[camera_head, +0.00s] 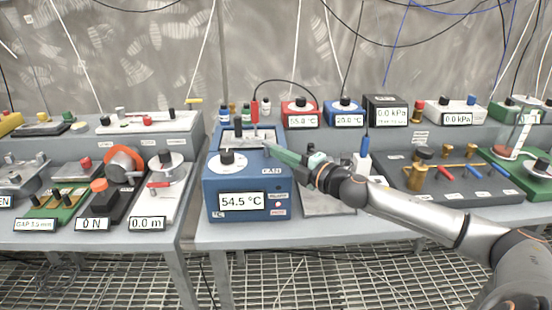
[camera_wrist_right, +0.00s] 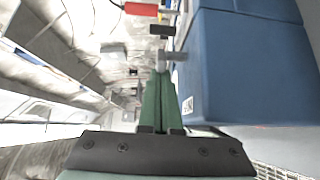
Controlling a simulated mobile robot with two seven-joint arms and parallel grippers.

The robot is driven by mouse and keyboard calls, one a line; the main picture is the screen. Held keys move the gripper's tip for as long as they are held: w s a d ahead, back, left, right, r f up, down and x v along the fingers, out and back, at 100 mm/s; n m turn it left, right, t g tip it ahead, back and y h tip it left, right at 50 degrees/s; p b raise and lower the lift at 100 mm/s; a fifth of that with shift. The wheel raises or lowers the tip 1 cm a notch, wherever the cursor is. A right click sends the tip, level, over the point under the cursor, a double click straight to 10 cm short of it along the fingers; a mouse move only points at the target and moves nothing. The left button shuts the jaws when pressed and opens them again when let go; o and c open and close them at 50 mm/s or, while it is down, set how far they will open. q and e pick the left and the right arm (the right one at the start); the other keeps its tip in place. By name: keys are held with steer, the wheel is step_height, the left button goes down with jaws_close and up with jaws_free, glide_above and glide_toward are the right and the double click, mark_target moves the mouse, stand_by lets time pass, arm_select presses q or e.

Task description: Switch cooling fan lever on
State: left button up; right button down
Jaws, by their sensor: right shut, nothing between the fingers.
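A blue box (camera_head: 247,185) with a white display reading 54.5 °C stands near the middle of the bench. A black knob (camera_head: 227,157) sits on its top, and a FAN label (camera_head: 272,170) is on the upper right of its front. I cannot clearly make out the fan lever or its position. My right gripper (camera_head: 268,148) reaches in from the right, its green fingers shut and empty at the box's top right edge. In the right wrist view the shut fingers (camera_wrist_right: 159,80) run beside the blue box (camera_wrist_right: 245,65), just short of a small grey cylindrical part (camera_wrist_right: 172,56). Contact is unclear. My left gripper is out of view.
A white bottle with a blue top (camera_head: 364,157) stands right of the blue box, close to my right arm. A dark panel with brass valves (camera_head: 445,172) lies further right. Red (camera_head: 300,113) and blue (camera_head: 345,113) display boxes stand behind. Other devices fill the left bench.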

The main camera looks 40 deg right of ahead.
steer(key=shift+w+d+n+g+y, duration=0.1)
steer(key=shift+d+n+g+y, duration=0.2)
steer(key=shift+d+n+y, duration=0.45)
steer(key=shift+d+n+g+y, duration=0.1)
steer(key=shift+n+g+y, duration=0.35)
steer(key=shift+y, duration=0.7)
steer(key=shift+w+d+r, duration=0.1)
steer(key=shift+d, duration=0.4)
steer(key=shift+a, duration=0.2)
